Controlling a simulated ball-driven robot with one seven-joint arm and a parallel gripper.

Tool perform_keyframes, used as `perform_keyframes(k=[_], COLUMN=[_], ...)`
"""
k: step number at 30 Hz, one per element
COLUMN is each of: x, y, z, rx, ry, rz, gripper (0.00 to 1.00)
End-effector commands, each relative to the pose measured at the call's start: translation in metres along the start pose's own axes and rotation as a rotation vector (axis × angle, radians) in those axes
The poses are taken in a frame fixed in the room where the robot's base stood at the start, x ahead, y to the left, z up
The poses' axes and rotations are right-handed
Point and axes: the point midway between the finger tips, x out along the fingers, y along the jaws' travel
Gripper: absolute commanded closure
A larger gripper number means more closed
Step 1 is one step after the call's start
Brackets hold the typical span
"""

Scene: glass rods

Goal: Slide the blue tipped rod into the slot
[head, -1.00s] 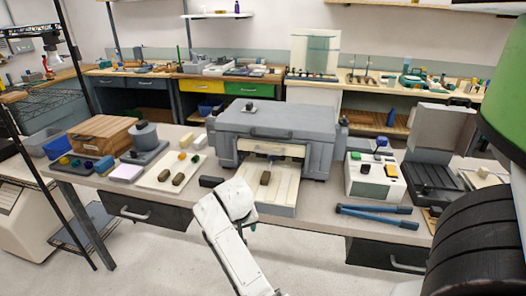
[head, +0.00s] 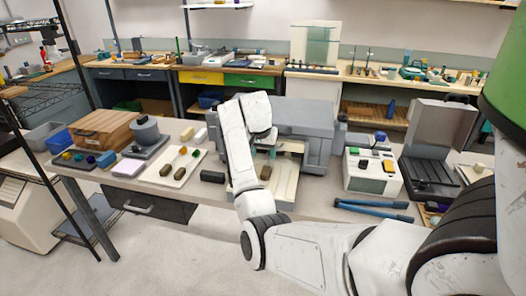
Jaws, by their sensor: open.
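My gripper (head: 262,143) is at the end of my raised white arm, over the front of the grey machine. My arm partly covers it, and its fingers are small and hard to make out; they look open, with nothing seen between them. The grey machine (head: 305,122) has a front opening with a cream tray (head: 283,185) sticking out of it. A dark brown block (head: 265,172) lies on this tray. I cannot make out a blue tipped rod or pick out the slot for certain.
A white board (head: 150,167) with brown blocks and small orange and green pieces lies left of the machine. A dark block (head: 213,176) stands between them. The white box (head: 372,180), blue-handled tool (head: 372,208) and open grey case (head: 440,140) are at right.

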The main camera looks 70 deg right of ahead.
Motion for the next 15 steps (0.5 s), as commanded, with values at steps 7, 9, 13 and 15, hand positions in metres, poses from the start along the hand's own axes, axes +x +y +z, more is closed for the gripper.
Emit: perform_keyframes(k=[7, 9, 13, 15], x=[0.007, 0.015, 0.036, 0.048], y=[0.000, 0.000, 0.001, 0.000], z=[0.000, 0.000, 0.000, 0.000], rx=[-0.002, -0.002, -0.002, -0.003], ry=[-0.001, -0.003, -0.003, -0.003], rz=[0.001, 0.001, 0.002, 0.003], gripper=[0.40, 0.40, 0.40, 0.40])
